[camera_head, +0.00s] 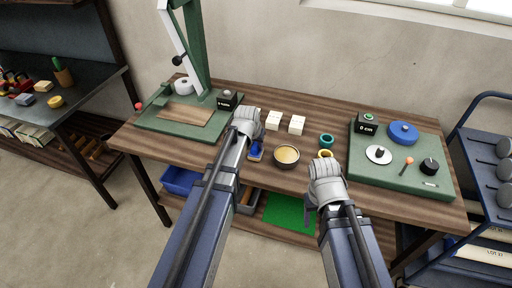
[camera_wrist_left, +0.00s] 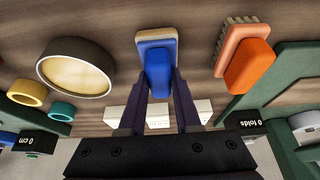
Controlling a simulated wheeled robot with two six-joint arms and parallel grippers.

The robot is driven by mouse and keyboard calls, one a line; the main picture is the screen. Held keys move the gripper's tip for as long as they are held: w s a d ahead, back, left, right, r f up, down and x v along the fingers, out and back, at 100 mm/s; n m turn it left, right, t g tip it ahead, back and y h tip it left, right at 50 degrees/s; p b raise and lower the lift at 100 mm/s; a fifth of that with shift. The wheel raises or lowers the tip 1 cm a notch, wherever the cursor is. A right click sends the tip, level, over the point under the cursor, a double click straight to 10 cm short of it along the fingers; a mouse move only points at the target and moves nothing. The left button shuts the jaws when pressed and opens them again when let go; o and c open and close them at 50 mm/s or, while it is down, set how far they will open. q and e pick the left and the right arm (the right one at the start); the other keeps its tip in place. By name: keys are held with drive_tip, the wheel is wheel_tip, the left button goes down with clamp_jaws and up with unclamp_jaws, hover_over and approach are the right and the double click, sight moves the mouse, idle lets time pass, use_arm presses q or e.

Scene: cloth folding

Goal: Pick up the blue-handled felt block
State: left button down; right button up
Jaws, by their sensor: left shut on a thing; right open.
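The felt block (camera_head: 256,152) has a blue handle on a pale tan base and is near the middle of the wooden workbench. In the left wrist view the block (camera_wrist_left: 156,48) is upright in the picture, its handle between the two purple fingers. My left gripper (camera_wrist_left: 160,82) is shut on the blue handle. In the head view my left gripper (camera_head: 253,141) partly covers the block. I cannot tell whether the base touches the bench. My right gripper (camera_head: 311,207) is open at the bench's front edge, apart from the block; its fingertips are partly hidden.
A bowl (camera_head: 286,156) stands just right of the block. An orange-handled brush (camera_wrist_left: 248,65) lies on its other side. Pale blocks (camera_head: 297,124), a teal ring (camera_head: 326,140) and a yellow ring (camera_head: 324,154) are nearby. Green boards (camera_head: 440,184) occupy both bench ends.

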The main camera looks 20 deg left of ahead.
sight(256, 144)
use_arm(q)
wheel_tip(256, 144, up, 10)
drive_tip(key=p, duration=1)
drive_tip(key=c, duration=1.2)
unclamp_jaws()
clamp_jaws()
